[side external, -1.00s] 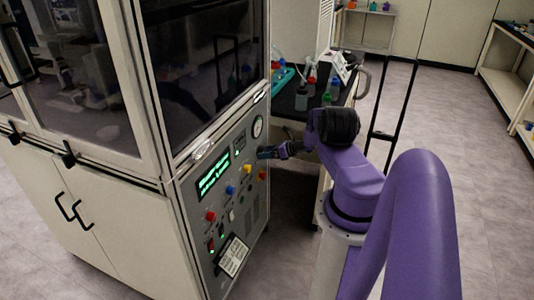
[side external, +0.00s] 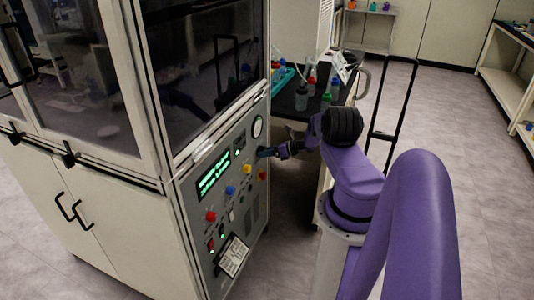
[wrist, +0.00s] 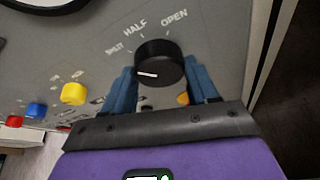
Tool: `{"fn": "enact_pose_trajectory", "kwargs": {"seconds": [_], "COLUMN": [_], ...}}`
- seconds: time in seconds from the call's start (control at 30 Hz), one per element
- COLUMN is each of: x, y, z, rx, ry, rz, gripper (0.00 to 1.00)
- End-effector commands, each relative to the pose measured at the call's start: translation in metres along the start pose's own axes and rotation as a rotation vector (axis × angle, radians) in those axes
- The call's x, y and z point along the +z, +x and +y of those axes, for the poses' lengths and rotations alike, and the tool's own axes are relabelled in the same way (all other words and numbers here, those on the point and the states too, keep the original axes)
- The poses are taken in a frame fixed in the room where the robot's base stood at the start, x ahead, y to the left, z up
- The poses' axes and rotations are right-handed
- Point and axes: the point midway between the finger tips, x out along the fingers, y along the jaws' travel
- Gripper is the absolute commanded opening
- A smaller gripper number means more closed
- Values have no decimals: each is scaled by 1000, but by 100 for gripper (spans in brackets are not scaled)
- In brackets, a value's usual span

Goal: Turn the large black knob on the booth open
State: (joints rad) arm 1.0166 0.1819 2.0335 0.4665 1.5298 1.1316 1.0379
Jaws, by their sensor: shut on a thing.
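A short white mark shows on the knob's near side; I cannot tell for sure which label the knob is set to. My gripper (wrist: 161,72) has one blue finger on each side of the knob and is shut on it. In the side external view my gripper (side external: 268,152) reaches the panel's right part, and the knob is mostly hidden there.
Yellow (wrist: 74,93), blue (wrist: 37,110) and red (wrist: 14,121) buttons sit left of the knob. A round gauge (side external: 257,127) is above my gripper. A bench with bottles (side external: 301,98) stands behind, and a black-framed cart handle (side external: 395,110) stands right of it.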

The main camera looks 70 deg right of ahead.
Motion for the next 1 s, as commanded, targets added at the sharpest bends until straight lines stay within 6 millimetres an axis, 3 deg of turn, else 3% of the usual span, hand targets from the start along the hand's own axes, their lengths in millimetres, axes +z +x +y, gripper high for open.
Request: {"fn": "enact_pose_trajectory", "kwargs": {"seconds": [0.33,0.37,0.4,0.43,0.77,1.0], "x": [0,0,0,0,0,1], "y": [0,0,0,0,-1,-15], "z": [0,0,0,0,0,-2], "rx": [5,5,5,5,4,1], "ry": [11,11,11,11,11,13], "rz": [0,0,0,0,1,1], "gripper": [28,68,81,84,84,84]}}
